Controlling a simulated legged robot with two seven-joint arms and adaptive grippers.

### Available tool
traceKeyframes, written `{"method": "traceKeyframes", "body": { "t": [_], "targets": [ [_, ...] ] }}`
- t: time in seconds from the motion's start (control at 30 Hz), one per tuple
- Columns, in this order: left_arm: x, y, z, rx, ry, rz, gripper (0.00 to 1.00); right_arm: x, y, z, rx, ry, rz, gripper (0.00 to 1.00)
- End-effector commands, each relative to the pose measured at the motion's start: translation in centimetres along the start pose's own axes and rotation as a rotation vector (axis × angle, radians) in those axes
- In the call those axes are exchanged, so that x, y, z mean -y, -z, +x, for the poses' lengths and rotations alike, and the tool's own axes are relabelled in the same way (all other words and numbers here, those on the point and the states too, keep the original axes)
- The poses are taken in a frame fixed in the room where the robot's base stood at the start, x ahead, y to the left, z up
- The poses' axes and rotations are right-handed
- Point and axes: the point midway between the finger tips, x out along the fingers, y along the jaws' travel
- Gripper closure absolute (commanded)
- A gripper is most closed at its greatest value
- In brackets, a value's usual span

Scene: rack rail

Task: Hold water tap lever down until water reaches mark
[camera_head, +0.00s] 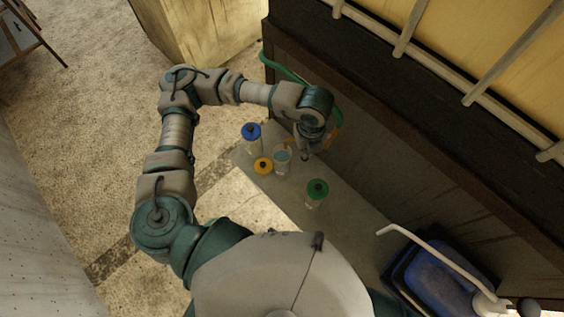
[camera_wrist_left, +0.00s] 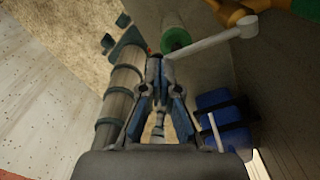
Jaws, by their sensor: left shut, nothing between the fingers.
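The tap's white lever (camera_wrist_left: 212,42) slants across the top of the left wrist view. It joins a yellow-orange tap body (camera_wrist_left: 240,12), which also shows in the head view (camera_head: 337,132), partly hidden behind my left gripper. My left gripper (camera_wrist_left: 161,62) is shut and empty, with its fingertips close beside the lever's free end; I cannot tell whether they touch. In the head view the gripper (camera_head: 306,155) points down beside a clear glass (camera_head: 283,161). The water level and the mark are too small to tell. My right gripper is not in view.
Containers with blue (camera_head: 251,131), yellow (camera_head: 263,165) and green (camera_head: 317,188) lids stand around the glass on the grey surface. A green hose (camera_head: 281,67) runs behind my left arm. A blue container (camera_head: 442,276) and a white bent pipe (camera_head: 437,246) are at the lower right.

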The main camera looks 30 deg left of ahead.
Motion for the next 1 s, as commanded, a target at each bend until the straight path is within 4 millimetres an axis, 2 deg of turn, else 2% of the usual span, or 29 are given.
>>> {"method": "traceKeyframes", "body": {
  "t": [0.17, 0.27, 0.5, 0.6, 1.0],
  "targets": [
    [0.0, 0.0, -0.1, 0.0, 0.0, 0.0, 1.0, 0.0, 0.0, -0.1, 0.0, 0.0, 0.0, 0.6],
    [0.0, 0.0, -1.1, 0.001, 0.001, 0.0, 1.0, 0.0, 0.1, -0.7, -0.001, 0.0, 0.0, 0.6],
    [0.0, 0.0, -6.3, 0.001, 0.002, 0.001, 1.0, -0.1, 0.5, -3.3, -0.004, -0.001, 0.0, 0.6],
    [0.0, 0.0, -7.9, 0.001, 0.002, 0.001, 1.0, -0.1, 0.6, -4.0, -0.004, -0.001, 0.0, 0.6],
    [0.0, 0.0, -7.9, 0.0, 0.0, 0.0, 1.0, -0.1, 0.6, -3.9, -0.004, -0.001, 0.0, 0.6]
  ]
}}
